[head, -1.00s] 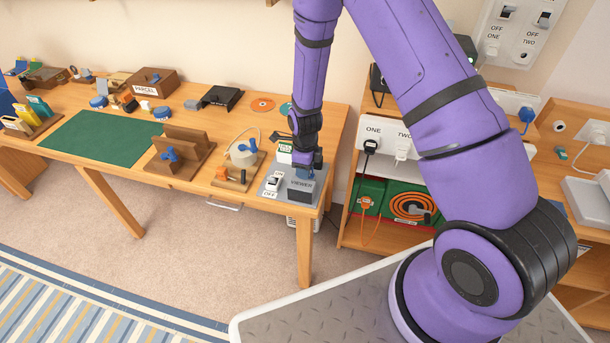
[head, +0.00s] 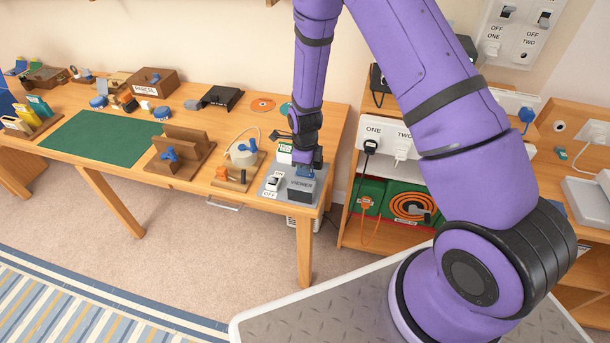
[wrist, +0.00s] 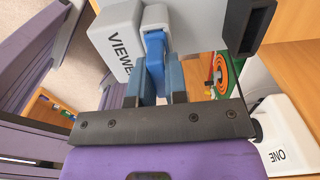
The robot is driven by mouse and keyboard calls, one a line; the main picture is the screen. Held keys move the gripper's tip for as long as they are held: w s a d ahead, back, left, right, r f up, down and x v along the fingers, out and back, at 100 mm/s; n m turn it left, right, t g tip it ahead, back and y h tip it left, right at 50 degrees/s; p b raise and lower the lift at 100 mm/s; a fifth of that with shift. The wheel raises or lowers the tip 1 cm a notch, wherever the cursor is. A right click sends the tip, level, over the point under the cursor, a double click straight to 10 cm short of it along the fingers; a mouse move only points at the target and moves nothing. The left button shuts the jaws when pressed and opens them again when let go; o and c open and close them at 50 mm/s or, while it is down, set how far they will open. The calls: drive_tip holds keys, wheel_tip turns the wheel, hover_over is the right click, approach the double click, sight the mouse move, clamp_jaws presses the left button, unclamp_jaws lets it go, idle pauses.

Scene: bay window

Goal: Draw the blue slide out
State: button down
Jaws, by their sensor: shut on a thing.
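The viewer (head: 300,189), a dark-fronted box with a VIEWER label, stands on a grey base plate near the right end of the long bench. It also shows in the wrist view (wrist: 118,45). The blue slide (wrist: 155,52) is between my gripper's fingers in the wrist view, beside the viewer's labelled face. My gripper (wrist: 155,82) is shut on the slide. In the head view my gripper (head: 305,166) is just above the viewer, and only a little blue shows under it. I cannot tell how much of the slide is still inside the viewer.
A switch (head: 272,182) marked OFF sits left of the viewer on the same plate. A wooden stand with an orange part (head: 222,173) is further left. A white socket strip (head: 386,138) with plugs is to the right. A green mat (head: 95,141) lies on the bench.

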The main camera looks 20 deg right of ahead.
drive_tip(key=shift+r, duration=0.5)
drive_tip(key=shift+r, duration=2.6)
